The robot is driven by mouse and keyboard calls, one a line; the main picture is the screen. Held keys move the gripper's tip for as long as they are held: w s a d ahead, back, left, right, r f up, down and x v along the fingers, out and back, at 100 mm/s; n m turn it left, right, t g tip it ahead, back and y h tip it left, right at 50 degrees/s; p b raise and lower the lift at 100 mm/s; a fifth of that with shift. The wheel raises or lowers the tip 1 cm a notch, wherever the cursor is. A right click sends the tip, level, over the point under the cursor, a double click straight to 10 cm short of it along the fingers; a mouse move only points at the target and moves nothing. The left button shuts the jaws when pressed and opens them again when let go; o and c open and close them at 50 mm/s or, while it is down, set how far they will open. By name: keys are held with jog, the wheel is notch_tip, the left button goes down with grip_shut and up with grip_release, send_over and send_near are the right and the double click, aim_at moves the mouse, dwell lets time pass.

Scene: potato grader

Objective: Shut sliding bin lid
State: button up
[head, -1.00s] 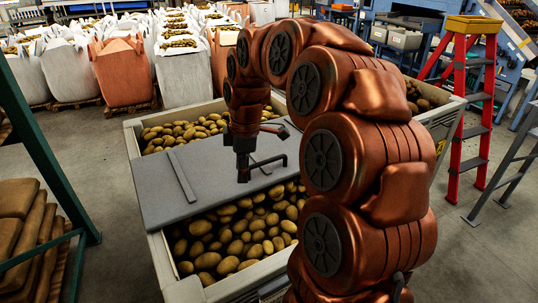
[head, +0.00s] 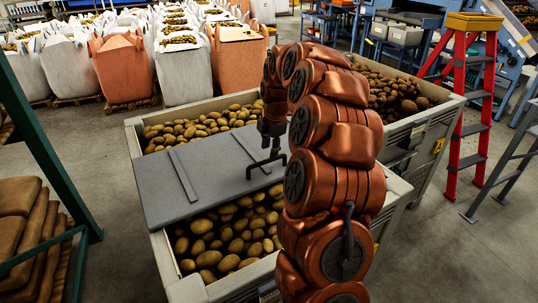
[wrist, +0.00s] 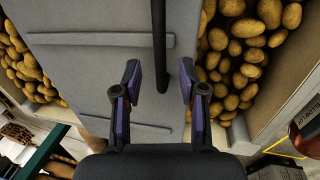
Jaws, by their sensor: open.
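The grey flat lid (head: 215,190) lies across the middle of a pale bin (head: 160,250), with potatoes open to view on both sides of it. It carries raised ribs and a black bar handle (head: 258,165), which stands above its right part. In the wrist view the handle (wrist: 160,40) runs down from the top edge and ends between my jaws. My gripper (wrist: 160,85) is open, one finger on each side of the handle's end, with gaps on both sides. In the head view my gripper (head: 270,135) is above the handle; its fingertips are hard to make out.
A second bin (head: 420,125) of potatoes stands close on the right, with a red stepladder (head: 475,110) beyond it. White and orange bags (head: 120,65) line the back. A green post (head: 45,150) and stacked sacks (head: 20,225) are at left.

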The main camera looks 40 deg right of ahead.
aim_at(269, 160)
jog(key=shift+w+f+p, duration=0.2)
jog(key=shift+f+p, duration=0.05)
jog(key=shift+f, duration=0.85)
jog(key=shift+w+f+p, duration=0.2)
jog(key=shift+f+p, duration=0.05)
jog(key=shift+f, duration=0.8)
grip_shut()
